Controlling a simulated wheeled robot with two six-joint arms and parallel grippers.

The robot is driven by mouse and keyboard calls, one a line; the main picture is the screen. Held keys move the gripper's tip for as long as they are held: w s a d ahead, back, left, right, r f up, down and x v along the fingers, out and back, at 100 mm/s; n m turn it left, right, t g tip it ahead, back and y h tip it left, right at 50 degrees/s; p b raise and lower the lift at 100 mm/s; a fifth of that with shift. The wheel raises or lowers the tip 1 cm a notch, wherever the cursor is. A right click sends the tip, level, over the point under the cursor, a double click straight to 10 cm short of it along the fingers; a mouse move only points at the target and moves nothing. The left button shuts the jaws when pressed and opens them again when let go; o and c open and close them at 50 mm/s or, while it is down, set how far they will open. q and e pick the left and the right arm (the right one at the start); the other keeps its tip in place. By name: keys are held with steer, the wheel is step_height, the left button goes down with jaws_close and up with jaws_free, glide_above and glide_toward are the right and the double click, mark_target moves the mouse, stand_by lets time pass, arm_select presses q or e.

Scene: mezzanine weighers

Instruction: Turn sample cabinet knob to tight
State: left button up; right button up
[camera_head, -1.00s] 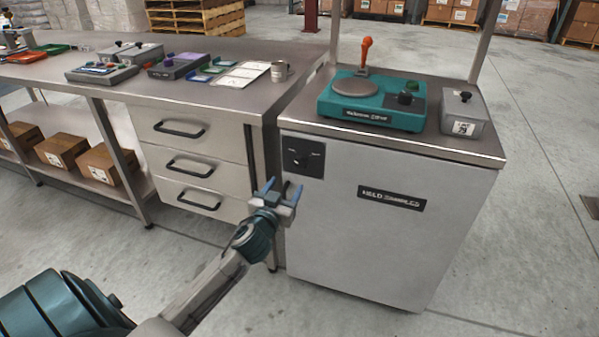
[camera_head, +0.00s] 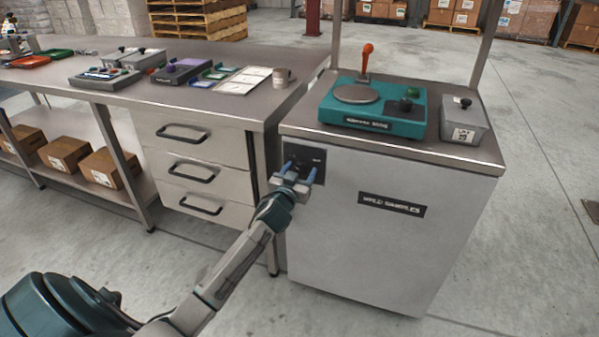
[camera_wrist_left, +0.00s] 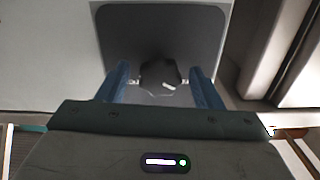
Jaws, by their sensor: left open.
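The sample cabinet (camera_head: 390,245) is a light grey box with a "field samples" label on its front. A black plate (camera_head: 317,155) sits at the front's upper left, with a black knob (camera_wrist_left: 158,75) on it. My left gripper (camera_head: 299,172) is in front of the plate. In the left wrist view the knob lies between the two blue fingers (camera_wrist_left: 162,85), with a gap on each side. The fingers are open. A light mark shows on the knob. In the head view the gripper partly covers the knob. My right gripper is not in view.
A teal weigher (camera_head: 372,112) with an orange-topped lever and a grey box (camera_head: 465,122) stand on the cabinet top.

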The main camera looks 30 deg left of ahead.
arm_select(q)
steer(key=shift+c, duration=0.2)
steer(key=c, duration=1)
steer(key=shift+o, duration=0.2)
